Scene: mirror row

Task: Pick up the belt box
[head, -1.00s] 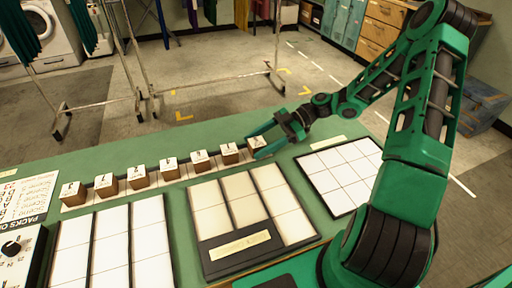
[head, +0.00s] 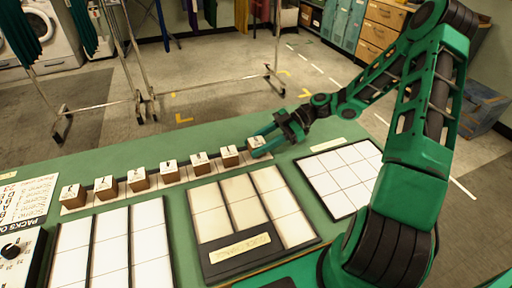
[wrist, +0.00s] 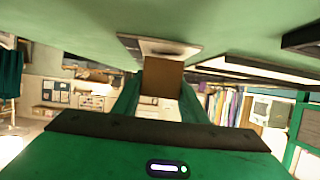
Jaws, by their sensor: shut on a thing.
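A row of small brown boxes with white, marked tops stands along a pale strip (head: 77,207) on the green bench. The marks are too small for me to tell which reads belt. My gripper (head: 257,144) is at the right end of the row, its green fingers shut on the rightmost box (head: 256,141), one finger on each side. In the wrist view, which is upside down, this brown box (wrist: 162,78) sits between the fingers and appears to touch the strip (wrist: 158,46). Its marked top is not visible there.
The neighbouring box (head: 229,155) stands close to the left of my gripper. In front are a cream-panelled tray (head: 226,187), a white-panelled tray (head: 113,240) and a white grid tray (head: 342,172). A clothes rail (head: 213,83) stands beyond the bench.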

